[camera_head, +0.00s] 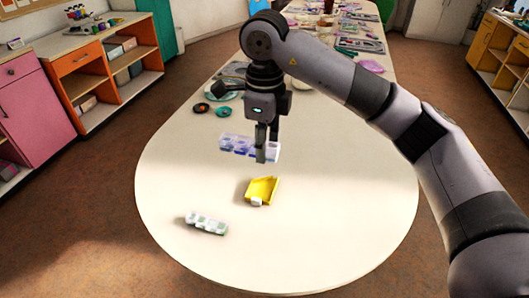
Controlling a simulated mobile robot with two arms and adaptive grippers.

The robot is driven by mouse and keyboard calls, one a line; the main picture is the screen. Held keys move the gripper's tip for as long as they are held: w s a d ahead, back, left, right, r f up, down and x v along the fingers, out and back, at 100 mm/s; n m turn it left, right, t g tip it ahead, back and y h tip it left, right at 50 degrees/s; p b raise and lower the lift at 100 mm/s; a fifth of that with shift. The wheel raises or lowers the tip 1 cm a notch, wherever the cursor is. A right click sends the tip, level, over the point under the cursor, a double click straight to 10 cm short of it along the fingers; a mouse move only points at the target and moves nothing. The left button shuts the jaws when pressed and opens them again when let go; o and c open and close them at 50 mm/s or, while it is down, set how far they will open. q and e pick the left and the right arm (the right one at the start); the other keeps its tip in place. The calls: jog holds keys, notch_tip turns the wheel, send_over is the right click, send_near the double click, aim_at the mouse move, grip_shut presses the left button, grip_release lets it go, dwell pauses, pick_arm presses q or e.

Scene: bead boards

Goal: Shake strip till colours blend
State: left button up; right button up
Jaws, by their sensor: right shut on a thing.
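My right gripper (266,153) points straight down over the white table (330,215). It is shut on a clear strip (237,146) with several compartments, some tinted blue or purple. The strip runs out to the left of the fingers and a little to the right. It seems to be held above the table, but the height is hard to tell. A second strip (206,224), white with greenish contents, lies on the table at the front left. My left gripper is not in view.
A yellow tray (262,189) with a small white piece (256,202) at its front lies between the strips. Dark and teal round items (222,112) sit behind the held strip. The table's front and right are clear; clutter fills the far end.

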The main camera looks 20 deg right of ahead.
jog(key=f, duration=0.3)
jog(key=shift+s+f, duration=0.2)
jog(key=shift+f, duration=0.15)
jog(key=r, duration=0.4)
jog(key=shift+w+d+r, duration=0.1)
jog(key=shift+w+r, duration=0.1)
jog(key=shift+w, duration=0.2)
jog(key=shift+r, duration=0.2)
jog(key=f, duration=0.4)
jog(key=shift+s+f, duration=0.25)
jog(key=shift+s, duration=0.05)
jog(key=r, duration=0.4)
jog(key=shift+w+r, duration=0.3)
jog(key=shift+r, duration=0.05)
jog(key=shift+s+f, duration=0.1)
jog(key=shift+f, duration=0.15)
jog(key=f, duration=0.4)
jog(key=shift+s+f, duration=0.3)
jog(key=shift+s, duration=0.05)
jog(key=shift+w+r, duration=0.1)
jog(key=shift+w, duration=0.2)
